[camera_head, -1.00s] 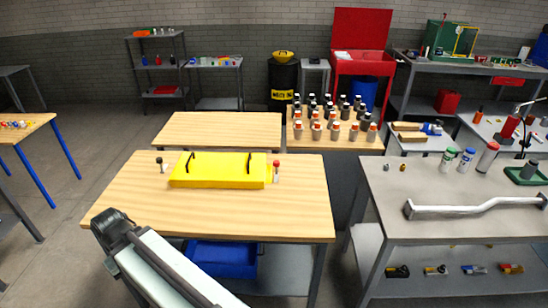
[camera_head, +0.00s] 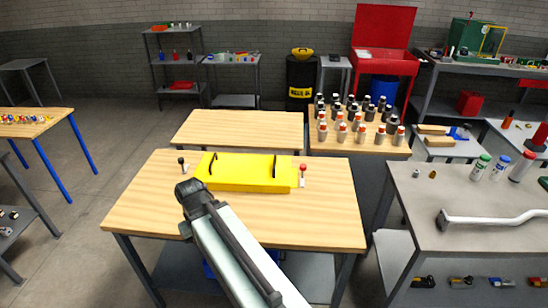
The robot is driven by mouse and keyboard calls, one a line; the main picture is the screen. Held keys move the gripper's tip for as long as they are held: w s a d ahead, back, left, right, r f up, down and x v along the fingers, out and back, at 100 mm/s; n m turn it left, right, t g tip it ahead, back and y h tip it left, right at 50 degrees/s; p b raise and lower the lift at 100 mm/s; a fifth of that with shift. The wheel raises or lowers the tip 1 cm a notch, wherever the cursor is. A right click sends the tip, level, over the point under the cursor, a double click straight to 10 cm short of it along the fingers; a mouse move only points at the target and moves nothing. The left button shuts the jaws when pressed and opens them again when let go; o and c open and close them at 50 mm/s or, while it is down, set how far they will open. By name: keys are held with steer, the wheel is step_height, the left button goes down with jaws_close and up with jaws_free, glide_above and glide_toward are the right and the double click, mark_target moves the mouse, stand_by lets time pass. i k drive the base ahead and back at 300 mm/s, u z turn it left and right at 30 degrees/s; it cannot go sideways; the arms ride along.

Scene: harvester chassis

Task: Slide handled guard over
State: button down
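The yellow guard (camera_head: 240,175) lies on the wooden table (camera_head: 325,222) in the head view. It has two dark upright handles, one near its left end and one near its right end. A black-knobbed lever (camera_head: 182,166) stands just left of it and a red-knobbed lever (camera_head: 302,175) just right of it. My arm reaches up from the bottom of the view, and its dark end (camera_head: 192,196) is in front of the guard's left part, seeming close to its front left corner. Contact cannot be made out. The gripper's fingers are not distinguishable.
A second wooden table (camera_head: 240,130) stands behind. Several bottles crowd a table (camera_head: 375,150) at the back right. A grey workbench (camera_head: 470,235) with a bent metal bar (camera_head: 495,219) stands to the right. The front right of the wooden table is clear.

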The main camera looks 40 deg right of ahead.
mark_target(268, 174)
steer(key=i, duration=0.85)
steer(key=z, duration=0.05)
